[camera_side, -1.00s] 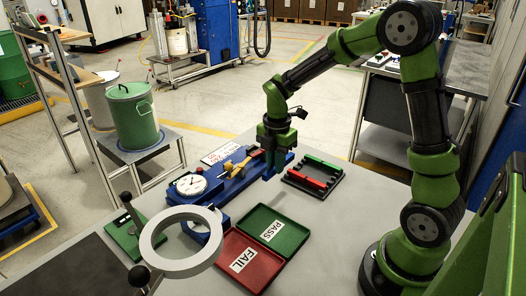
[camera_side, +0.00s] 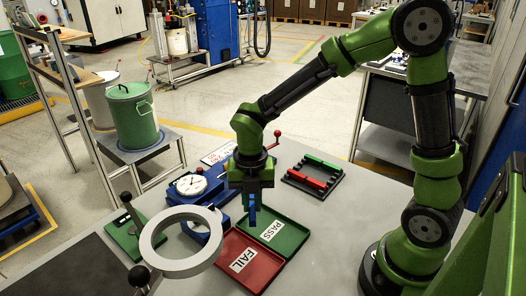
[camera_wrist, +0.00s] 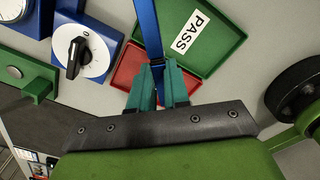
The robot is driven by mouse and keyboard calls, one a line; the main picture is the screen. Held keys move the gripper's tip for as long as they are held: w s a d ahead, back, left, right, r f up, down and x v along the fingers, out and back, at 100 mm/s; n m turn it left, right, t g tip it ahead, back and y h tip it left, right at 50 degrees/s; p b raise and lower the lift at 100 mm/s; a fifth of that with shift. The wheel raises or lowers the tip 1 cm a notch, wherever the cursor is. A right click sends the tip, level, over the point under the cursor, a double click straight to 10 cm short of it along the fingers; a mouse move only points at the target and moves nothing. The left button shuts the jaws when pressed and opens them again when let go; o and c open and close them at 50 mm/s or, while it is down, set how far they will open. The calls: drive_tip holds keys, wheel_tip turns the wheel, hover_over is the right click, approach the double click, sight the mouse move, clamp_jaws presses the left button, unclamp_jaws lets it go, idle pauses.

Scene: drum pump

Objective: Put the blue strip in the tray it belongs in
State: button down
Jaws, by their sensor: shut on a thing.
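My gripper (camera_side: 251,192) is shut on the blue strip (camera_side: 252,208), which hangs down from the jaws. In the wrist view the blue strip (camera_wrist: 151,30) stands out between the teal fingertips (camera_wrist: 157,68). The strip is over or just beside the left edge of the green PASS tray (camera_side: 290,238), near its border with the red FAIL tray (camera_side: 262,272). I cannot tell its exact height above them. Both trays look empty apart from their white labels. In the wrist view the PASS tray (camera_wrist: 228,38) shows at the upper right, and the FAIL tray (camera_wrist: 124,72) is partly hidden.
A blue device with a white dial (camera_side: 191,185) stands left of the gripper. A large grey ring (camera_side: 180,262) is in front of it. A black rack (camera_side: 296,172) with red and green strips lies behind the trays. The table right of the trays is clear.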

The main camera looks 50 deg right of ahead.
sight(249, 263)
drive_tip(key=s+a+n, duration=0.1)
drive_tip(key=a+n, duration=0.1)
drive_tip(key=s+a+f+n, duration=0.1)
drive_tip(key=s+a+n, duration=0.1)
drive_tip(key=n, duration=0.1)
drive_tip(key=s+a+n, duration=0.1)
drive_tip(key=a+n, duration=0.1)
drive_tip(key=a, duration=0.1)
drive_tip(key=shift+s+f+n, duration=0.3)
drive_tip(key=shift+s+f, duration=0.05)
drive_tip(key=shift+s+a+f+n, duration=0.15)
drive_tip(key=shift+n, duration=0.75)
drive_tip(key=shift+f, duration=1.2)
drive_tip(key=shift+f, duration=0.25)
drive_tip(key=shift+f, duration=0.35)
drive_tip(key=shift+f, duration=1.1)
